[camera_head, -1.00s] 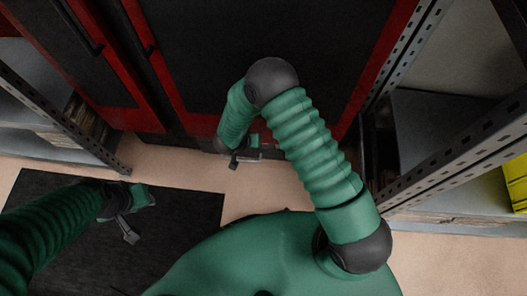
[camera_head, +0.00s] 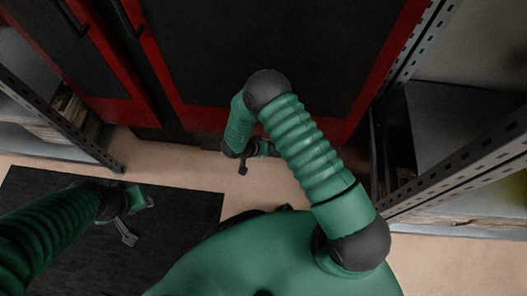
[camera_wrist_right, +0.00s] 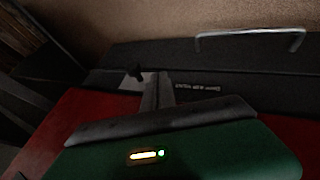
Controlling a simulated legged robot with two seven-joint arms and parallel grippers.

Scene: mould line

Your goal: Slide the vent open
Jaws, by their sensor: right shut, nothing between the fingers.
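In the right wrist view, a dark panel on the red-and-black cabinet carries a small dark knob (camera_wrist_right: 136,72) on a pale grey patch, with a small white label to its right. This looks like the vent's slider; its slots are not clear. My right gripper (camera_wrist_right: 158,78) is shut and empty, its fingers just right of the knob; I cannot tell whether they touch it. In the head view my right gripper (camera_head: 243,166) is low at the cabinet's foot, partly hidden by my arm. My left gripper (camera_head: 128,236) hangs over the dark mat, too small to judge.
The cabinet doors (camera_head: 270,60) fill the back. Perforated shelf posts (camera_head: 455,160) stand at right, more shelving (camera_head: 60,120) at left. The dark mat (camera_head: 190,210) lies on beige floor.

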